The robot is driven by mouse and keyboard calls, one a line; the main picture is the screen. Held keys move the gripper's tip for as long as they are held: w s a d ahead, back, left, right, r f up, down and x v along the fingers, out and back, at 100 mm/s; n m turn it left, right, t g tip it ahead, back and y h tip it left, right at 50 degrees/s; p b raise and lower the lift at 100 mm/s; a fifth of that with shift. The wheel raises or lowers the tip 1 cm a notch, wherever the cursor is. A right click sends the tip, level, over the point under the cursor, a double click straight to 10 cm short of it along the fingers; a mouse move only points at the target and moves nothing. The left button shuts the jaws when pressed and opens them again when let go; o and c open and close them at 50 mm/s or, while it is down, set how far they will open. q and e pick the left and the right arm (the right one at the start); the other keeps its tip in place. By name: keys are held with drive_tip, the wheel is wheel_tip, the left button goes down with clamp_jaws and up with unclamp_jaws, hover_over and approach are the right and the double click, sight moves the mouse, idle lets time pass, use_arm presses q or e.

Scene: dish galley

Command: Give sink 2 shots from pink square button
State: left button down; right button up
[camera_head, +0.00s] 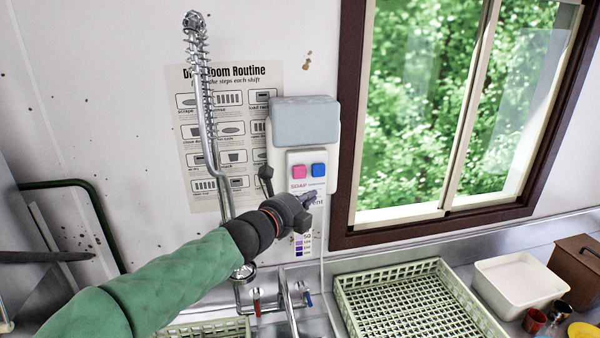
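A "SOAP" label is printed under the buttons. My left gripper (311,197) reaches up from the lower left. Its fingers look shut to one narrow tip, which shows just below the buttons; I see nothing held. The tip looks apart from the pink button, but its depth is hard to judge. The sink (312,326) shows only partly at the bottom, below the dispenser. My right gripper is out of view.
A coiled spray faucet (207,120) rises left of the dispenser before a wall poster (185,150). Taps with red and blue marks (257,302) stand below. A pale green rack (345,290), a white tub (520,280) and small cups (535,320) fill the right counter.

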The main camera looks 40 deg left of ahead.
sight(303, 173)
use_arm(q)
drive_tip(key=shift+w+a+p, duration=0.5)
drive_tip(key=shift+w+a, duration=0.45)
drive_tip(key=shift+a, duration=0.25)
drive_tip(key=shift+w+a+p, duration=0.55)
drive_tip(key=shift+w+a, duration=0.45)
drive_tip(key=shift+a, duration=0.15)
drive_tip(key=shift+w+a+p, duration=0.5)
drive_tip(key=shift+w+a, duration=0.45)
drive_tip(key=shift+a, duration=0.25)
drive_tip(key=shift+w+a, duration=0.25)
drive_tip(key=shift+a, duration=0.05)
drive_tip(key=shift+w+a, duration=0.45)
drive_tip(key=shift+a, duration=0.15)
drive_tip(key=shift+s+d, duration=0.15)
drive_tip(key=shift+d, duration=0.05)
idle(0.5)
drive_tip(key=shift+s+d+b, duration=0.4)
drive_tip(key=shift+s+d, duration=0.2)
drive_tip(key=shift+d, duration=0.1)
